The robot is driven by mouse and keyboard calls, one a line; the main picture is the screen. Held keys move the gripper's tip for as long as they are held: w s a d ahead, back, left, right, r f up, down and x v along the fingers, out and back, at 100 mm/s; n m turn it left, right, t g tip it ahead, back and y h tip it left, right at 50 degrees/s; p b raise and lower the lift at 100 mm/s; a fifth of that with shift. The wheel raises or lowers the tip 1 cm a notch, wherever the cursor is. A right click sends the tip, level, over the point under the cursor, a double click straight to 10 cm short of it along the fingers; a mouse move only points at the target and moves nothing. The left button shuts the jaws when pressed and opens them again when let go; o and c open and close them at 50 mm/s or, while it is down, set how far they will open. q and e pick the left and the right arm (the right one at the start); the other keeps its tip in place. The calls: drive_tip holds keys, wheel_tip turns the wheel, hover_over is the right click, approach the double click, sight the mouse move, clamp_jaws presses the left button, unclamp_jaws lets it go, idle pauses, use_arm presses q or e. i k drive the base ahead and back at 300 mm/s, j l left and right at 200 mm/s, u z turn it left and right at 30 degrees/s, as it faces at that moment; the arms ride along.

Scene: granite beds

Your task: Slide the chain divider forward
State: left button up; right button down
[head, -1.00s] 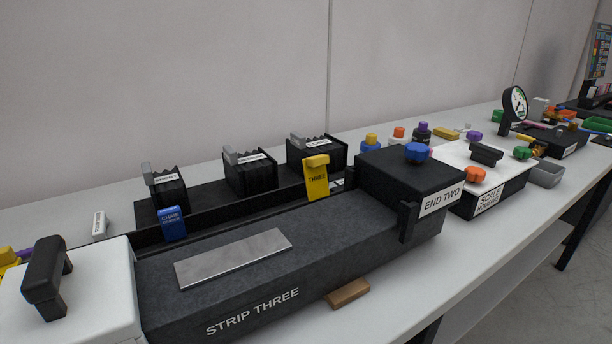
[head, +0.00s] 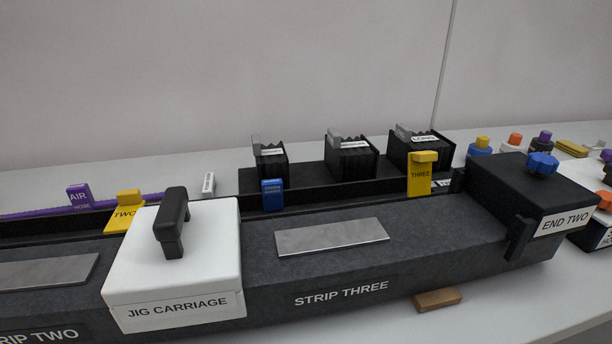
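Neither of my grippers is in view.
Several black bellows blocks (head: 352,158) stand on a black tray behind the rail. A flat metal plate (head: 332,236) lies on the bed. The END TWO block (head: 530,195) closes the right end. A purple air hose (head: 30,213) runs at the left.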

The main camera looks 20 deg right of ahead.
sight(273, 190)
drive_tip(key=k+l+u, duration=0.35)
drive_tip(key=l, duration=0.25)
drive_tip(key=k+l+u, duration=0.3)
drive_tip(key=k+l, duration=0.15)
drive_tip(key=k+l+u, duration=0.35)
drive_tip(key=k+l, duration=0.05)
drive_tip(key=k, duration=0.05)
